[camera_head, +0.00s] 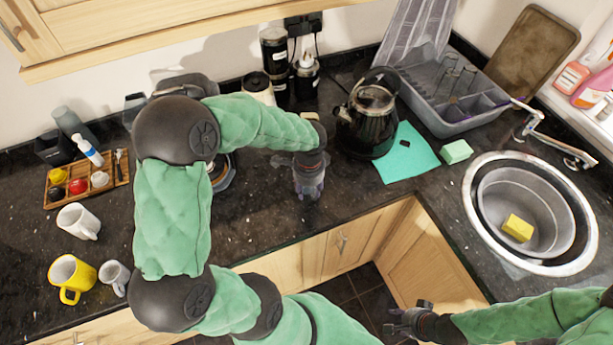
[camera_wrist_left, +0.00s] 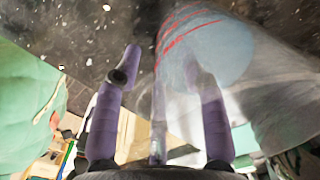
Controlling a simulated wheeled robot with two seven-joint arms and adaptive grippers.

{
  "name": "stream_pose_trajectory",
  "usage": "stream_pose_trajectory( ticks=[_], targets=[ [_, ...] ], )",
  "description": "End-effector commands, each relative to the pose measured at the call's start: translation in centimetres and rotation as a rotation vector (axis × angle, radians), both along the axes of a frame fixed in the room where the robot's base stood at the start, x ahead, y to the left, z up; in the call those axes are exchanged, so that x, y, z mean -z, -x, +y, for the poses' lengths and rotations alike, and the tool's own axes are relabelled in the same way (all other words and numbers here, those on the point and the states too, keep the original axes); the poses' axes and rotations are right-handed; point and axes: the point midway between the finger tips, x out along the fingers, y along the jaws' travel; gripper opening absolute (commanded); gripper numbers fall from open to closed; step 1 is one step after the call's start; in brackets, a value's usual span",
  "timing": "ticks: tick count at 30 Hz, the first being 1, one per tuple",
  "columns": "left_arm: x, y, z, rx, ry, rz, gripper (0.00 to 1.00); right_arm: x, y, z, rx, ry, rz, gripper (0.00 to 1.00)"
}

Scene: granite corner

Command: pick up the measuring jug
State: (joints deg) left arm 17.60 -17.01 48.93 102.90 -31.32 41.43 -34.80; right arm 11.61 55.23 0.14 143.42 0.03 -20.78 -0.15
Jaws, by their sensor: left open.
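The measuring jug (camera_wrist_left: 210,48), clear with red markings, fills the upper right of the left wrist view, close to the camera. My left gripper (camera_wrist_left: 163,62) is open, with purple fingers spread. Its right finger shows through or against the clear jug wall, and its left finger is outside the jug. I cannot tell whether either finger touches it. In the head view my left gripper (camera_head: 308,185) points down near the counter's front edge and largely hides the jug. My right gripper (camera_head: 407,320) is low at the bottom, away from the jug; its finger opening is unclear.
A black kettle (camera_head: 368,118) stands just right of my left gripper, beside a green cloth (camera_head: 408,155). A sink (camera_head: 535,210) with a yellow sponge (camera_head: 518,228) is at the right. Mugs (camera_head: 78,222) and a spice tray (camera_head: 85,182) are at the left.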

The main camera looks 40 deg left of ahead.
Motion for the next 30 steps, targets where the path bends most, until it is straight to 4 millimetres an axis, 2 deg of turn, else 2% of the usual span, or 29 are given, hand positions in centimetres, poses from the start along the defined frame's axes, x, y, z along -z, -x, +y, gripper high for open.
stream_pose_trajectory(
  ticks=[6,7,11,25,30],
  targets=[
    [0.08,-0.03,0.04,-0.001,0.000,-0.001,0.42,-0.02,0.00,-0.01,0.000,0.000,0.000,0.40],
    [0.07,-0.03,0.04,-0.001,0.000,-0.001,0.37,-0.02,0.00,-0.01,0.000,0.000,0.000,0.40],
    [0.07,-0.03,0.03,-0.001,-0.001,-0.001,0.00,-0.02,0.00,-0.01,0.000,0.000,0.000,0.40],
    [-0.02,-0.07,0.06,-0.001,-0.001,-0.002,0.00,-0.03,0.00,0.00,0.000,0.000,0.000,0.40],
    [-0.73,-0.10,0.07,-0.001,-0.002,-0.003,0.00,-0.23,0.00,0.00,0.000,0.000,0.000,0.40]
  ],
)
